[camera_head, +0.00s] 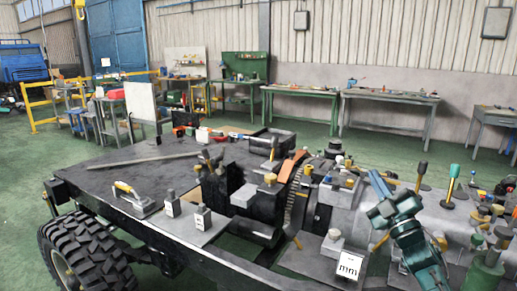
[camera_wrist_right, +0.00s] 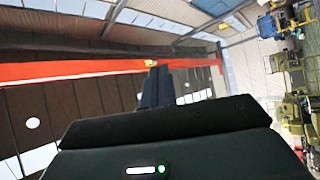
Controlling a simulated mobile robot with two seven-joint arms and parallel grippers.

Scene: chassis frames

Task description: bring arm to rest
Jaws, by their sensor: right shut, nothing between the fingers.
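My right arm (camera_head: 422,250) comes in at the lower right of the head view. My right gripper (camera_head: 379,184) is raised in front of the chassis frame, with its fingers pointing up and slightly left. Its dark fingers also show in the right wrist view (camera_wrist_right: 156,87), together and with nothing between them. The wrist view looks up at the roof and a red beam. My left gripper is not in view.
The dark chassis frame (camera_head: 120,178) with a big tyre (camera_head: 90,255) fills the foreground. Several tools, blocks and knobbed parts crowd its middle and right, close around my right arm. Workbenches (camera_head: 390,97) line the far wall, with open green floor before them.

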